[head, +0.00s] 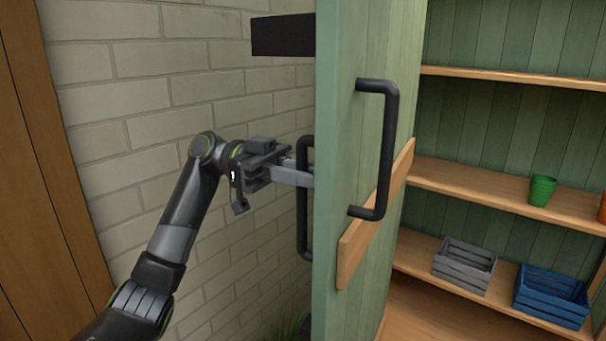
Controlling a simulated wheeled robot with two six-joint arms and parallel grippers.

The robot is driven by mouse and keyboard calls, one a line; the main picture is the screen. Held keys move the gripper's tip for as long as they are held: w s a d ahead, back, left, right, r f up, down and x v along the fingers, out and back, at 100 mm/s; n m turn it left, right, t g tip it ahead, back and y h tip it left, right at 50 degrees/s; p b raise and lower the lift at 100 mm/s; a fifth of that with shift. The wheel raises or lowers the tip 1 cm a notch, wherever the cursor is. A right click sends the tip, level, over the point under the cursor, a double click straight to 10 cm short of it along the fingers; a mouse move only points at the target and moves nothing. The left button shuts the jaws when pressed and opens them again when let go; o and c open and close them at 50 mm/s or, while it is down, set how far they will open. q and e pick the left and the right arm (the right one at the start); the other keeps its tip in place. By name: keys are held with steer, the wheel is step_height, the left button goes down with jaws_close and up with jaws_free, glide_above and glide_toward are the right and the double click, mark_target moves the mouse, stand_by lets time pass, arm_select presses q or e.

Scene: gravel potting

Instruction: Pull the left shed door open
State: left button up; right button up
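The green left shed door (345,60) stands swung out, its free edge toward me and its inner face turned right. A black handle (388,150) and a slanting wooden batten (355,245) are on the side facing me. A second black handle (305,235) shows past the door's left edge, on the outer side. My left gripper (303,179) comes in from the left with its grey fingers around this outer handle, closed on it at mid-height. The near finger covers part of the handle, and the tips end by the door edge. My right gripper is not in view.
The shed interior at right is open, with wooden shelves (480,187). They hold a green pot (541,190), a grey crate (463,268), a blue crate (550,297) and part of an orange pot (602,208). A brick wall (120,110) stands left of the door, behind my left arm.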

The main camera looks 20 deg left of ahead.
arm_select(q)
steer(key=o, duration=0.3)
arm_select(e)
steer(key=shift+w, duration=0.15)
arm_select(q)
steer(key=shift+b+v, duration=0.75)
steer(key=shift+v, duration=7.95)
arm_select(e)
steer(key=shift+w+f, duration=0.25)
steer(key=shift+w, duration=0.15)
arm_select(q)
steer(key=shift+s, duration=0.1)
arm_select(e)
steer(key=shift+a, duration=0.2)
